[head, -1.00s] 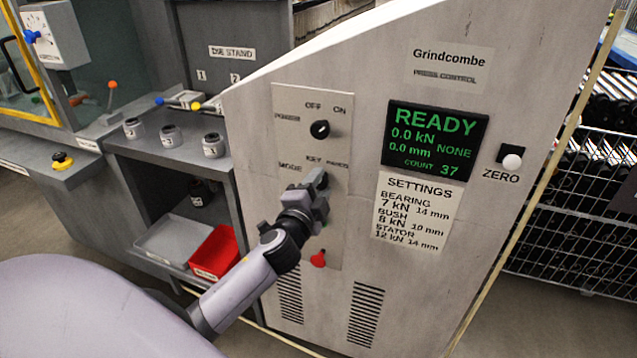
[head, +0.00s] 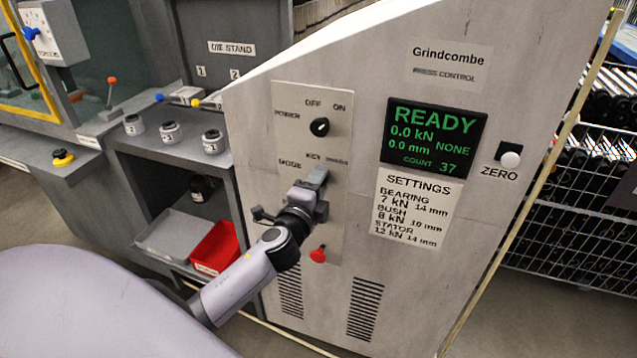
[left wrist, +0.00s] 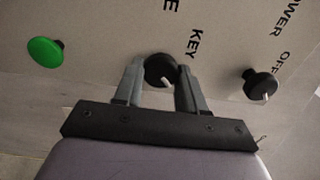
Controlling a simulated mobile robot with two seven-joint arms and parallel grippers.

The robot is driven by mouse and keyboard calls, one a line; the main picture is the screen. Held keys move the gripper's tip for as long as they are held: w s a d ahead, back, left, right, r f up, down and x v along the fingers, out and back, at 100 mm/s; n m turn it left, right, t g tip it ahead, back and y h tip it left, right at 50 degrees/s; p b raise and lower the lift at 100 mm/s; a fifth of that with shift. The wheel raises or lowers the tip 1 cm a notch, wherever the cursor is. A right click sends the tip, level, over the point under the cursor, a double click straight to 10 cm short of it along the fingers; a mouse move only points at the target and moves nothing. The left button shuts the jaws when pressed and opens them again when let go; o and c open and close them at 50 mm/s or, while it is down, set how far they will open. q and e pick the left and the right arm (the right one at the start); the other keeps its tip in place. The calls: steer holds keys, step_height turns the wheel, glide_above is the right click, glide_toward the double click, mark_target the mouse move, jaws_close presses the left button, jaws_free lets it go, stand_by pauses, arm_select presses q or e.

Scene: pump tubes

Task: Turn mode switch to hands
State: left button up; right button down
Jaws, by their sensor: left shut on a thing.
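The mode switch is a black knob with a white pointer mark; it shows in the left wrist view (left wrist: 158,69) between my fingertips. In that view its mark points down and slightly right, and KEY is printed above and to its right. In the head view the knob is hidden behind my left gripper (head: 317,178), below the MODE, KEY and HANDS labels (head: 325,160). My left gripper, also in the left wrist view (left wrist: 159,78), is shut on the knob, one finger on each side. My right gripper is not in view.
The power knob (head: 320,127) sits above the mode switch on the same panel. A red button (head: 318,254) is below. A green button (left wrist: 45,52) shows in the left wrist view. The display (head: 433,137) reads READY. A shelf with a red bin (head: 216,248) stands at left.

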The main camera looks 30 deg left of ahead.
arm_select(q)
steer(key=shift+f, duration=0.1)
steer(key=o, duration=1)
steer(key=shift+s, duration=0.1)
steer(key=shift+b+v, duration=0.35)
steer(key=shift+v, duration=3.15)
